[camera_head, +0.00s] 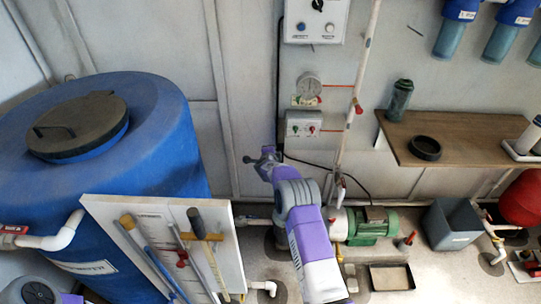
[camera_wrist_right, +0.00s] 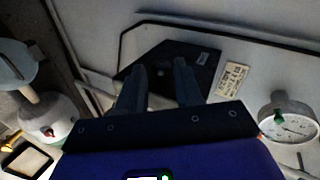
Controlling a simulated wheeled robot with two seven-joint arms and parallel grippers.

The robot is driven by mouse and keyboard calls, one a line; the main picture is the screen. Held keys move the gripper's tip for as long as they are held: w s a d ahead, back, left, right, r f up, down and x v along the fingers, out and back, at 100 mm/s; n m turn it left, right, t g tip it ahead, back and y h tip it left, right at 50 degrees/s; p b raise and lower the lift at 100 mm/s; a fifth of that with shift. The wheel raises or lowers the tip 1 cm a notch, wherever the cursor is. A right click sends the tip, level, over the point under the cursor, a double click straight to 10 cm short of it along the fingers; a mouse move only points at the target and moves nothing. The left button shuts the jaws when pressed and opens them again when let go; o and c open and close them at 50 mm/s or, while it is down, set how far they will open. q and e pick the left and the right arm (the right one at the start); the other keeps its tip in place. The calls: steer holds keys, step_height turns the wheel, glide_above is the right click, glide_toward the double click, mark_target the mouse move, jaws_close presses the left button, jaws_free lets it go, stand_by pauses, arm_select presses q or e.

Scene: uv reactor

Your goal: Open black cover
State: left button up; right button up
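A dark, flat panel (camera_wrist_right: 165,62), which may be the black cover, shows on the pale wall in the right wrist view, with small labels at its right. My right gripper (camera_wrist_right: 160,68) is in front of it, its two dark fingers apart. I cannot tell whether they touch the panel. In the head view my right gripper (camera_head: 258,157) is near the wall, left of the small red-and-green switch box (camera_head: 304,124). The panel is not clear there. A round black lid (camera_head: 77,127) sits shut on the blue tank (camera_head: 150,110). My left gripper is out of view.
A pressure gauge (camera_head: 309,86) and pipes are on the wall near my right gripper. A white board (camera_head: 228,245) with tools stands before the tank. A wooden shelf (camera_head: 470,145) with a black ring (camera_head: 425,148) is at right. A green pump (camera_head: 372,226) stands below.

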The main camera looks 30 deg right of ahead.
steer(key=p+v, duration=0.1)
steer(key=v, duration=0.6)
stand_by(0.6)
